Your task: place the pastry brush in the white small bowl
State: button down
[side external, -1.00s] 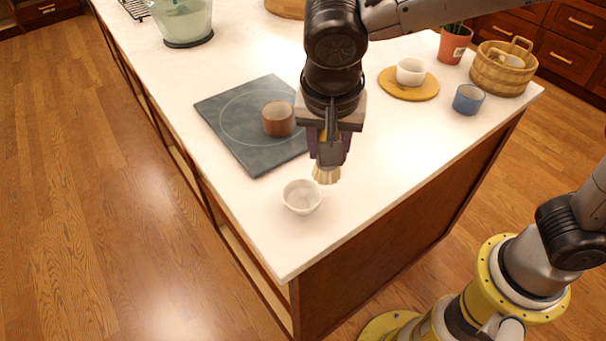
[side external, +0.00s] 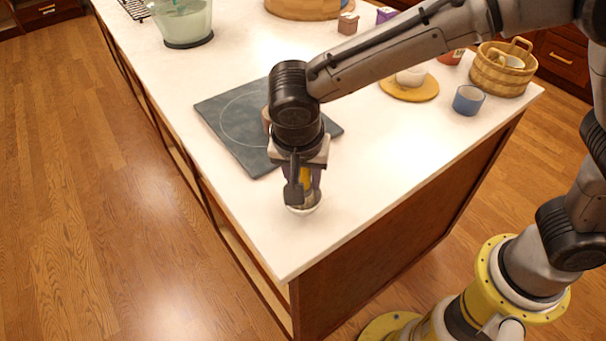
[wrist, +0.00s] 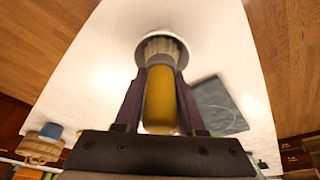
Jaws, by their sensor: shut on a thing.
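My gripper (side external: 302,190) is shut on the pastry brush. In the wrist view the brush's yellow handle (wrist: 160,103) lies between the two fingers, with its pale bristles (wrist: 161,46) pointing away from my gripper. The white small bowl (side external: 307,209) is mostly hidden behind my gripper in the side view; only part of its rim shows. In the wrist view the bowl (wrist: 183,30) surrounds the bristle end of the brush. I cannot tell whether the bristles touch the bowl.
A dark square plate (side external: 232,110) lies behind my gripper, with a brown cup (side external: 266,118) on it mostly hidden. A blue cup (side external: 468,100), a round wooden board (side external: 409,92) and a basket (side external: 500,72) stand at the right. The counter's front corner is clear.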

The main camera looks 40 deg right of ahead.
jog(key=shift+f, duration=0.35)
jog(key=shift+f, duration=0.35)
jog(key=c, duration=0.5)
grip_release()
jog(key=shift+s+f, duration=0.15)
jog(key=v, duration=1.3)
jog(key=shift+r, duration=0.4)
jog(key=s+d+r+n+y, duration=0.1)
jog(key=s+d+r+n, duration=0.1)
jog(key=d, duration=0.6)
jog(key=s+d+r+n+y, duration=0.1)
jog(key=d, duration=0.7)
jog(key=s+d+f+n+t, duration=0.1)
jog(key=s+d+f+n, duration=0.1)
jog(key=s+d, duration=0.3)
jog(key=s+d+f+n+t, duration=0.2)
jog(key=s+d+n, duration=0.2)
jog(key=s+d, duration=0.2)
jog(key=shift+s+f, duration=0.35)
jog(key=shift+s, duration=0.3)
